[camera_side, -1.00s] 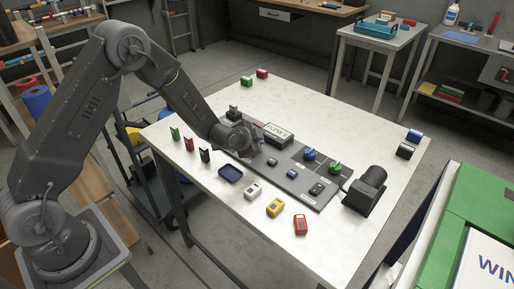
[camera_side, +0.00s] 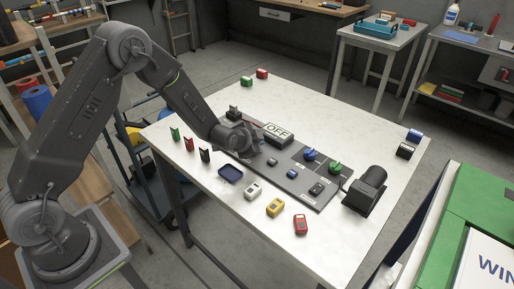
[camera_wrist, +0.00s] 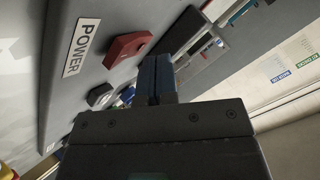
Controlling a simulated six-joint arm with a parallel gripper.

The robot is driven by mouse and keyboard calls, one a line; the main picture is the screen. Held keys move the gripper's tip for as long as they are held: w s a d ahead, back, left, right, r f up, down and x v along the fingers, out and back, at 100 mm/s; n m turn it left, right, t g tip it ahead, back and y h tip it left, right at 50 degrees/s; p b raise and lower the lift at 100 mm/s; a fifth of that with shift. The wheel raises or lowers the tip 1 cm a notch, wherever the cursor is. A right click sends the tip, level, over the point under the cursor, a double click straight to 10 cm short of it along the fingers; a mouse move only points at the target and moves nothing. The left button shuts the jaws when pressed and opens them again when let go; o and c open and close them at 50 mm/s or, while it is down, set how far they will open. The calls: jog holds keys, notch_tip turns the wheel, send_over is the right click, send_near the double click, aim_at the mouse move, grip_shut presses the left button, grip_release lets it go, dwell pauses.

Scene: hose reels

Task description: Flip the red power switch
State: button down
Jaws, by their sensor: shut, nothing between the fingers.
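The red power switch (camera_wrist: 127,47) shows in the wrist view as a red knob on a grey panel, beside a white label (camera_wrist: 82,47) reading POWER. My gripper (camera_wrist: 156,62) is shut and empty, its fingers just right of the red switch in that view. I cannot tell whether they touch it. In the side view my gripper (camera_side: 258,155) is low over the left end of the grey panel (camera_side: 316,165) and hides the red switch. A display box (camera_side: 279,132) behind it reads OFF.
The panel also carries a blue knob (camera_side: 310,154) and a green knob (camera_side: 335,168). A dark motor-like block (camera_side: 366,188) stands right of it. A blue tray (camera_side: 230,174) and a yellow meter (camera_side: 275,207) lie in front.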

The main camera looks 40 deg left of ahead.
jog(key=shift+s+r, duration=0.1)
jog(key=shift+r, duration=0.55)
jog(key=shift+s+r, duration=0.15)
jog(key=shift+r, duration=1.1)
jog(key=shift+s+r, duration=0.15)
jog(key=shift+r, duration=1.05)
jog(key=shift+r, duration=0.3)
jog(key=s+d+r+n+g+h, duration=0.1)
jog(key=s+d+r+n+g, duration=0.15)
jog(key=s+r, duration=1.1)
jog(key=s+r+n+g, duration=0.1)
jog(key=s+r+n, duration=0.1)
jog(key=s, duration=0.8)
jog(key=s+r+n+g, duration=0.1)
jog(key=s+r+n, duration=0.1)
jog(key=s, duration=0.8)
jog(key=shift+s+d+r+n, duration=0.2)
jog(key=shift+s+r+n, duration=0.15)
jog(key=shift+n, duration=0.3)
